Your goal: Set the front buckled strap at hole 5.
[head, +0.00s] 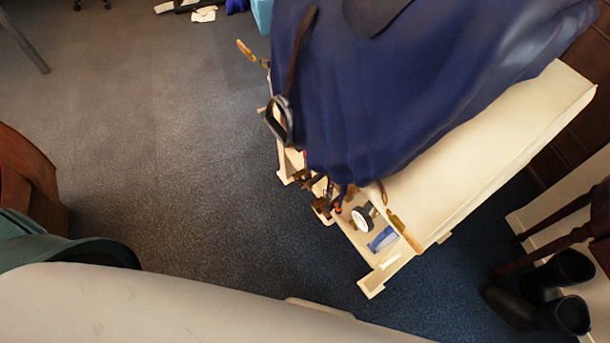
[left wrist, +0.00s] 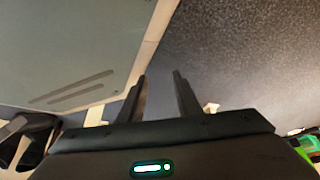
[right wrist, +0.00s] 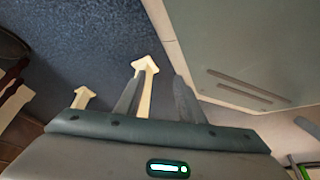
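A dark blue cloth cover (head: 400,90) drapes over the cream stand (head: 500,150) in the head view. A dark brown strap (head: 298,50) hangs down its left side to a dark stirrup (head: 281,120). A short tan strap end (head: 247,49) sticks out further left. I cannot make out a buckle or holes, or tell which strap is the front buckled one. My left gripper (left wrist: 163,90) is open and empty in the left wrist view. My right gripper (right wrist: 157,92) is open, with a cream piece visible behind its fingers. Neither gripper shows in the head view.
A tray at the stand's near end holds a white round item (head: 362,217), a blue item (head: 382,239) and small brown pieces. Dark boots (head: 560,290) stand at the lower right beside wooden furniture. The carpet (head: 180,150) left of the stand is clear.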

